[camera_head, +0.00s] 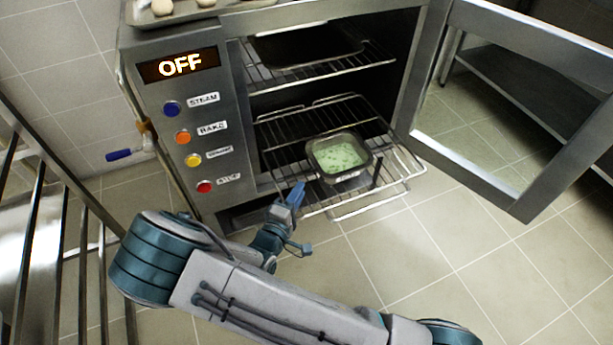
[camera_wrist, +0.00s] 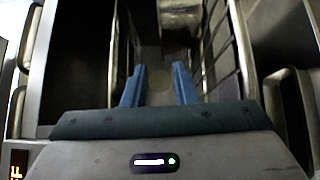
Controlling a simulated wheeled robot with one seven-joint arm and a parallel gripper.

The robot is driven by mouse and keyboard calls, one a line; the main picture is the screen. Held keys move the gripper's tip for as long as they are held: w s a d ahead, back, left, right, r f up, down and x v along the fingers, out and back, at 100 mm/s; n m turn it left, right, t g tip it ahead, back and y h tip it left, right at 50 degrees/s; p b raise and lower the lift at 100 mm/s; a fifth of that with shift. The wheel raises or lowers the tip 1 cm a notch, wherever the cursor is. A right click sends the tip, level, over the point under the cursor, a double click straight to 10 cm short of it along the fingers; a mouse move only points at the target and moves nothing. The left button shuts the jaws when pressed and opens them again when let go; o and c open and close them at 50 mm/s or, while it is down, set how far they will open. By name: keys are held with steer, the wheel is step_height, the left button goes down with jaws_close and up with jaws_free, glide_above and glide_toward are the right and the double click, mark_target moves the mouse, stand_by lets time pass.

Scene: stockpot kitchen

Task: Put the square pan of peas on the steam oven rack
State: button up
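The square pan of peas (camera_head: 318,164) is a dark metal pan with pale green peas in it. It sits on the lower oven rack (camera_head: 384,197), which sticks out of the steam oven (camera_head: 230,180). My gripper (camera_head: 303,217) is low in front of the oven, to the left of and nearer than the pan, apart from it. Its two blue fingers are spread with nothing between them, as the wrist view (camera_wrist: 157,80) also shows. I cannot make out the pan in the wrist view.
The oven door (camera_head: 480,180) stands wide open to the right. An upper rack (camera_head: 262,76) holds a dark tray (camera_head: 305,45). The display (camera_head: 180,66) reads OFF. A metal rail rack (camera_head: 60,235) stands at the left. Tiled floor (camera_head: 420,255) is clear at front right.

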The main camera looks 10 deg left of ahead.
steer(key=shift+v, duration=1.75)
steer(key=s+d+r+m+g+h, duration=0.1)
steer(key=d+r+m+g+h, duration=0.35)
steer(key=d+g, duration=0.4)
steer(key=d+r+m+g+h, duration=0.3)
steer(key=d+r+m+g, duration=0.25)
steer(key=d, duration=0.65)
steer(key=s+d+r+m+g+y, duration=0.2)
steer(key=s+d+r+m+y, duration=0.3)
steer(key=s+d+r+y, duration=0.2)
step_height(320, 180, up, 4)
steer(key=s+y, duration=0.2)
steer(key=y, duration=0.3)
steer(key=shift+s+g, duration=0.3)
steer(key=shift+s, duration=0.1)
steer(key=shift+d, duration=0.15)
